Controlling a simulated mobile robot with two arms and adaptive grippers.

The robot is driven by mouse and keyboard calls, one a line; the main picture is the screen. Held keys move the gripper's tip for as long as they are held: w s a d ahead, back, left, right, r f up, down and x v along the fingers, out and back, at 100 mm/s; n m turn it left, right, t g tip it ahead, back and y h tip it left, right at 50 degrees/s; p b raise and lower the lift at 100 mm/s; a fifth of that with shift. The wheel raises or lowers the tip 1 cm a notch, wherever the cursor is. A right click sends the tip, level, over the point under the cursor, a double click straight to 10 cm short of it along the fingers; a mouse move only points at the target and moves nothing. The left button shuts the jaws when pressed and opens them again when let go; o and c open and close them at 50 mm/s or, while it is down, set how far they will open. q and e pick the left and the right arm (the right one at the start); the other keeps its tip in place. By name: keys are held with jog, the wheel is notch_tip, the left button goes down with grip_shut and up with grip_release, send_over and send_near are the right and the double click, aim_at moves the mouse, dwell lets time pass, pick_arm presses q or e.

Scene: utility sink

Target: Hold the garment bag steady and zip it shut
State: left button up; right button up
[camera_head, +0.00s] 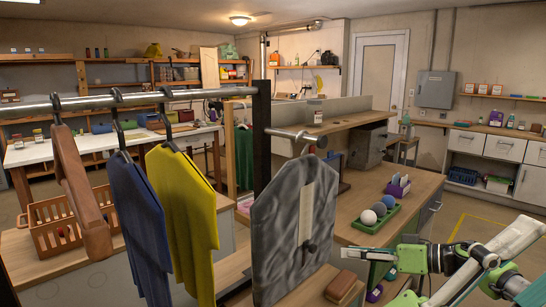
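The grey garment bag (280,232) hangs upright from the short metal bar by the dark post, near the middle of the picture. A pale strip (305,212) runs down its front, with a small dark pull (309,246) near the strip's lower end. My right gripper (358,254), green, black and silver, is to the right of the bag and points left at it. It appears apart from the bag and from the pull. Its fingertips are small and seen edge-on, so I cannot tell whether they are open. My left gripper is not in view.
A brown block (341,287) lies below the bag. A green tray (366,228) with balls stands on the counter behind my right gripper.

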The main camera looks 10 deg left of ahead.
pick_arm(q)
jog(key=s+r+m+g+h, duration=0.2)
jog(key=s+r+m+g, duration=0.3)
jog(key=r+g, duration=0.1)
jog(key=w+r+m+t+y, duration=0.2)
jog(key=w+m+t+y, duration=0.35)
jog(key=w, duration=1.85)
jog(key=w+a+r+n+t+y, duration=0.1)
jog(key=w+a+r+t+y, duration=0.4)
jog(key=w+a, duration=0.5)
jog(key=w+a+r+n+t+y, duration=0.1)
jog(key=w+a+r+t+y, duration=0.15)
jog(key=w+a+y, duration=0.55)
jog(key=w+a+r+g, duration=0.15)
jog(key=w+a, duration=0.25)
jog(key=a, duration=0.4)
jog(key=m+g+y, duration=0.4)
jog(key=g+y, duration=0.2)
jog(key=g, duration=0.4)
send_near(287, 200)
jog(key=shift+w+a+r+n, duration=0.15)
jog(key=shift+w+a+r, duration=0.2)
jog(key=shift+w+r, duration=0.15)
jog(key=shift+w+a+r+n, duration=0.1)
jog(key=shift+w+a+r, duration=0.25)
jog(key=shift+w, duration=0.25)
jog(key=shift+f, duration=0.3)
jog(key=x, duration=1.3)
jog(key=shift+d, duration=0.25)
